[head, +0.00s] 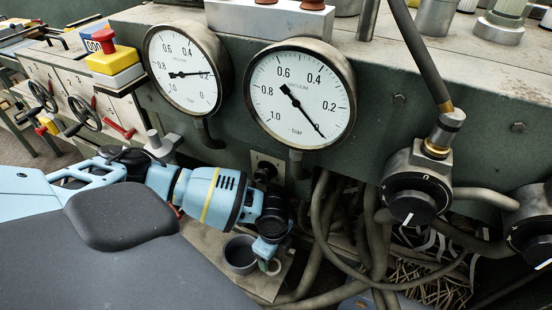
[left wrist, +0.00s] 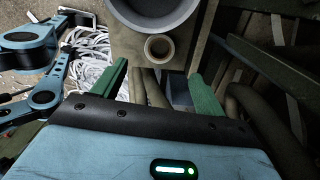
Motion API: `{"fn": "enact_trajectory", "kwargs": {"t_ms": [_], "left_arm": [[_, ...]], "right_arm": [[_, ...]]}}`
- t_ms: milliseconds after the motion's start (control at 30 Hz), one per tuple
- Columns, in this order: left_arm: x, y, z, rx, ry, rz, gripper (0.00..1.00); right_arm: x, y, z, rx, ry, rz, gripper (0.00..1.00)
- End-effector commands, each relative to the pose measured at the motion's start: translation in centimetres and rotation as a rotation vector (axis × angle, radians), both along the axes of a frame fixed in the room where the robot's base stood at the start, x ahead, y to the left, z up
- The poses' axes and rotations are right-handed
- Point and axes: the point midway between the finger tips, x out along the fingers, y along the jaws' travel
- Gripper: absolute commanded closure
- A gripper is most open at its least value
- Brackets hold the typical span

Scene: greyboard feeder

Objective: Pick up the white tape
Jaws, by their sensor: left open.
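The white tape is a small cream-white ring (left wrist: 159,59) lying flat on the brownish ledge in the left wrist view. It sits beside a larger grey round cup (left wrist: 155,22). In the head view the tape (head: 277,267) shows in part below my left gripper (head: 270,245), right of the cup (head: 240,256). In the left wrist view my left gripper (left wrist: 158,76) has its two green fingers spread wide with nothing between them. The tape is beyond the fingertips, roughly centred between them, and not touched.
Hoses (head: 322,230) hang just right of the ledge (head: 212,242). Two round vacuum gauges (head: 300,95) are on the machine front above. A black dial knob (head: 413,198) is at the right. White strips (left wrist: 90,55) lie below, left of the ledge.

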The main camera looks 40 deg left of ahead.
Motion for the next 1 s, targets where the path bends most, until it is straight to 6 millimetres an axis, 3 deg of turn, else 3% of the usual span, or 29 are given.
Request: {"fn": "enact_trajectory", "kwargs": {"t_ms": [233, 467, 667, 800, 1000], "left_arm": [[-0.1, -0.1, -2.3, -0.001, 0.002, 0.0, 0.28], [-0.1, 0.0, -3.0, -0.001, 0.0, 0.0, 0.28], [-0.2, 0.3, -5.8, 0.0, 0.001, 0.0, 0.28], [-0.2, 0.4, -7.3, -0.001, 0.001, 0.001, 0.28], [-0.2, 0.3, -7.8, -0.003, -0.001, 0.0, 0.28]], "right_arm": [[-0.8, 0.0, -0.6, 0.0, 0.017, 0.0, 0.47], [-1.1, 0.0, -0.7, 0.0, 0.022, 0.001, 0.47], [-1.2, -0.1, -1.1, -0.001, 0.026, 0.003, 0.47], [-1.0, -0.1, -1.4, -0.002, 0.023, 0.004, 0.47], [-0.1, -0.1, -1.2, -0.002, 0.005, 0.005, 0.47]]}}
